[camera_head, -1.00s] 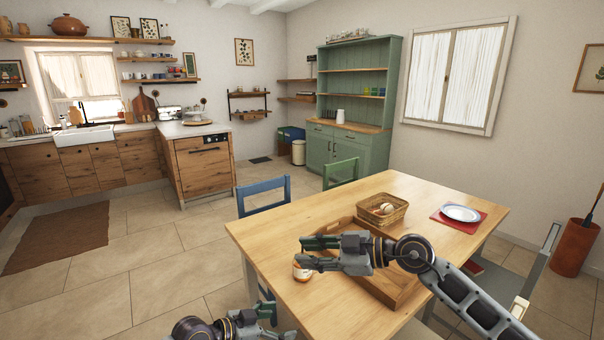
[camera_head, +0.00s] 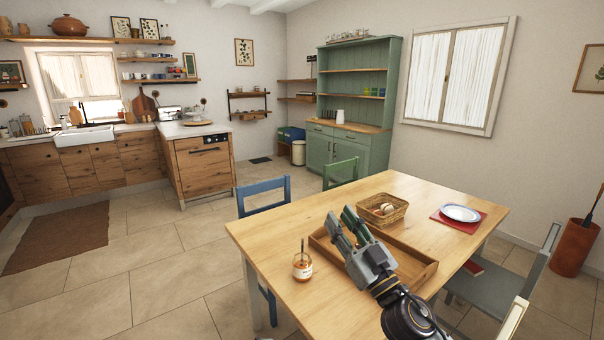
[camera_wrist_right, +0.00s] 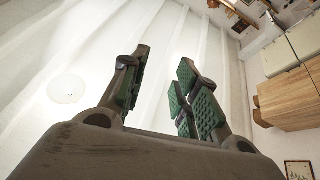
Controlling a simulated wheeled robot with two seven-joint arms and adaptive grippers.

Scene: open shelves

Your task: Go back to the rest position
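My right gripper (camera_head: 342,220) is above the wooden tray (camera_head: 415,262) on the table, fingers directed up and to the left in the head view. In the right wrist view the right gripper (camera_wrist_right: 163,80) has its green-padded fingers apart with nothing between them, against the ceiling. My left gripper does not show. A small jar (camera_head: 302,268) with a stick or spoon in it stands on the table left of the tray, apart from the right gripper.
The wooden table (camera_head: 270,238) also holds a wicker basket (camera_head: 382,209) with egg-like items and a white plate (camera_head: 460,212) on a red mat. A grey chair (camera_head: 495,285) is at the right, a blue chair (camera_head: 264,195) at the far left side.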

